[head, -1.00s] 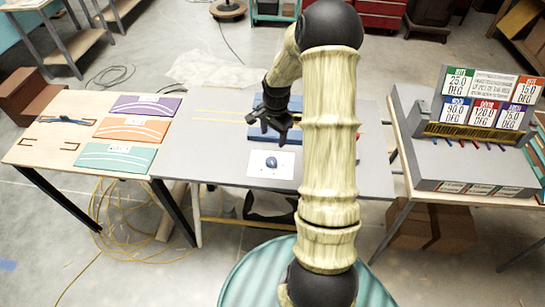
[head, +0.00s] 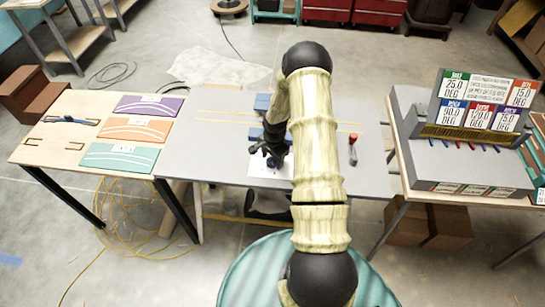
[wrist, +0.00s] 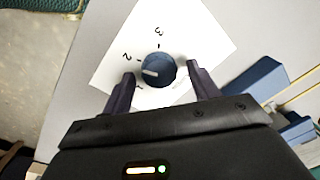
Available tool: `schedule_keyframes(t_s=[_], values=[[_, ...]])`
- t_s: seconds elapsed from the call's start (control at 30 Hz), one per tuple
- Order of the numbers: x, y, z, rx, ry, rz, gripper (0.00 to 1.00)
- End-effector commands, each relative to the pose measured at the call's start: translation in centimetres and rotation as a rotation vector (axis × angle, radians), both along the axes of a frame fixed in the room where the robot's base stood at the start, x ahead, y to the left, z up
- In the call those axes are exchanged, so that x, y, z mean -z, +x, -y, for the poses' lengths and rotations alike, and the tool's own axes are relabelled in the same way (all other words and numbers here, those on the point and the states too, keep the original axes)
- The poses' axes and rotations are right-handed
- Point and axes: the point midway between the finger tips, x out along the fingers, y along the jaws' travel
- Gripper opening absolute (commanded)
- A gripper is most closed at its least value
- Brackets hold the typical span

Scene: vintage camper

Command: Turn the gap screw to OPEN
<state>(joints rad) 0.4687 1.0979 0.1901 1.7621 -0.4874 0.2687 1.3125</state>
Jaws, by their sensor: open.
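A round dark blue knob (wrist: 159,70) with a white pointer mark sits on a white card (wrist: 178,30) in the wrist view. The card shows the figures 3 and 2 and what seems to be a 1; the pointer faces left, between the 2 and the lowest mark. I see no word OPEN. My gripper (wrist: 160,73) is open, one finger on each side of the knob; I cannot tell whether they touch it. In the head view my gripper (head: 273,158) is over the card (head: 256,172) and hides the knob.
A blue device (head: 262,103) stands behind the card on the grey table (head: 210,150). A red-topped handle (head: 352,150) is to the right. A left table holds purple, orange and teal panels (head: 120,157). A grey console (head: 465,170) with coloured labels stands at right.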

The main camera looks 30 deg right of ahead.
Motion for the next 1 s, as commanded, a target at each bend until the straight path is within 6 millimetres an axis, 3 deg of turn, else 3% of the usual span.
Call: schedule_keyframes(t_s=[0.3,0.53,1.0], values=[[0.22,0.01,-0.02,-0.001,0.0,0.0,0.58],[0.2,0.01,-0.01,0.0,0.0,0.0,0.16],[0.27,0.07,0.04,-0.072,0.0,0.002,0.16]])
